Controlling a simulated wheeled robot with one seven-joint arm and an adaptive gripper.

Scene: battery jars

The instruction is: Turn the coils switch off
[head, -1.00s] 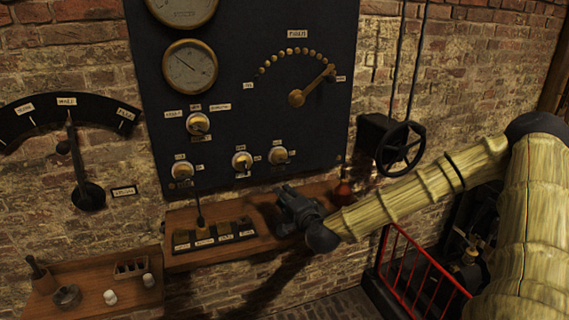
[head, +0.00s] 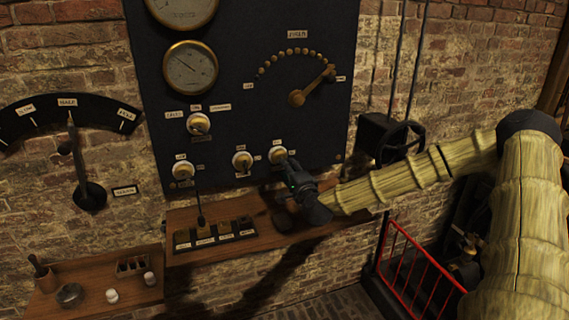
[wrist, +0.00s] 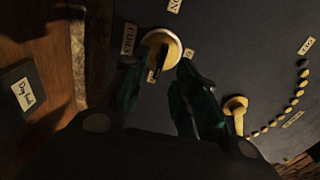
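The coils switch (head: 278,155) is the rightmost of the three white and brass switches in the lower row of the dark panel. In the wrist view the coils switch (wrist: 160,42) shows a round pale base and a dark lever, with a label reading "COILS" (wrist: 128,39) beside it. My gripper (head: 289,168) is just below and right of the switch in the head view. In the wrist view my gripper (wrist: 162,75) has its two fingers apart, one to each side of the lever. I cannot tell whether either finger touches it.
A wooden shelf (head: 185,219) with a labelled tray (head: 216,235) lies below. A black handwheel (head: 400,145) is to the right, behind my arm. A red railing (head: 420,262) stands lower right.

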